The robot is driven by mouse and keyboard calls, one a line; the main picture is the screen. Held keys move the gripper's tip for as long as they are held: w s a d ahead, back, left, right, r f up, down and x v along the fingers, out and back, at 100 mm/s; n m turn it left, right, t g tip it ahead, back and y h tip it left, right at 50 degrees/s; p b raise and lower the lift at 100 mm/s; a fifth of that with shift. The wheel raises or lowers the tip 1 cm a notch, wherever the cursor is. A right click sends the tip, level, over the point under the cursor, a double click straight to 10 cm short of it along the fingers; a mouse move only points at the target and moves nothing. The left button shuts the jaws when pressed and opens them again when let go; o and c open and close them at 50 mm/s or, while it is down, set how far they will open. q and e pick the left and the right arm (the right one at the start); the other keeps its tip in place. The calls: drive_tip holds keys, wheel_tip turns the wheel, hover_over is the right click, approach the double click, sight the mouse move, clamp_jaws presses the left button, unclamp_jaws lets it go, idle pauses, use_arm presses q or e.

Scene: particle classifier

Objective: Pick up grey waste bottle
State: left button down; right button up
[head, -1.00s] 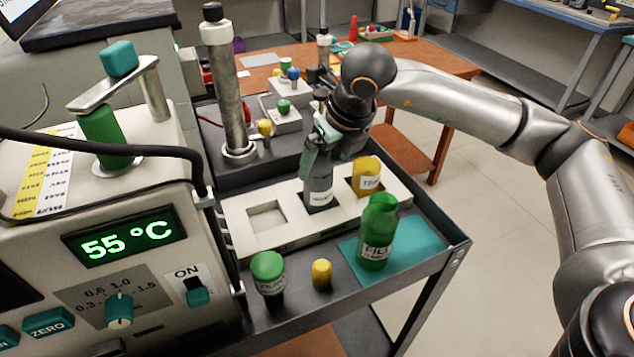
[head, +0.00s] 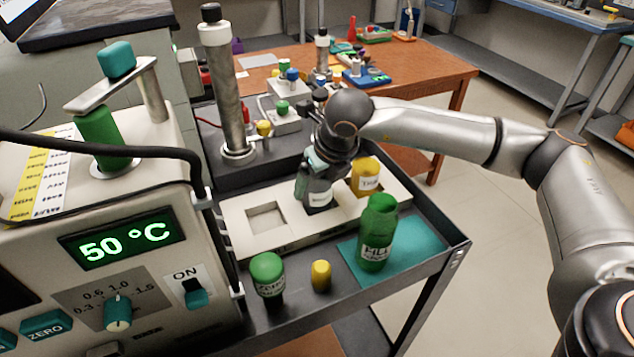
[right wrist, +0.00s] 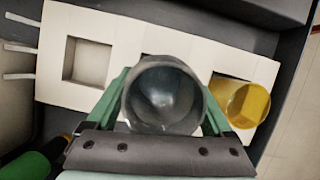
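The grey waste bottle (head: 320,191) stands upright in the middle slot of the white rack (head: 290,233), its label partly showing. My right gripper (head: 318,180) is down around its upper part from above. In the right wrist view I look down on the grey bottle's round top (right wrist: 163,97), with the green fingers (right wrist: 165,105) on both sides of it. Whether the fingers press on it I cannot tell. My left gripper is not in view.
A yellow bottle (head: 366,177) stands in the slot right of the grey one; the left slot (head: 266,219) is empty. A green bottle (head: 378,235) stands on the teal mat (head: 415,248). A green-capped jar (head: 268,275) and a yellow cap (head: 321,274) are in front.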

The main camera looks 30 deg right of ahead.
drive_tip(key=c, duration=1.2)
drive_tip(key=shift+r, duration=0.2)
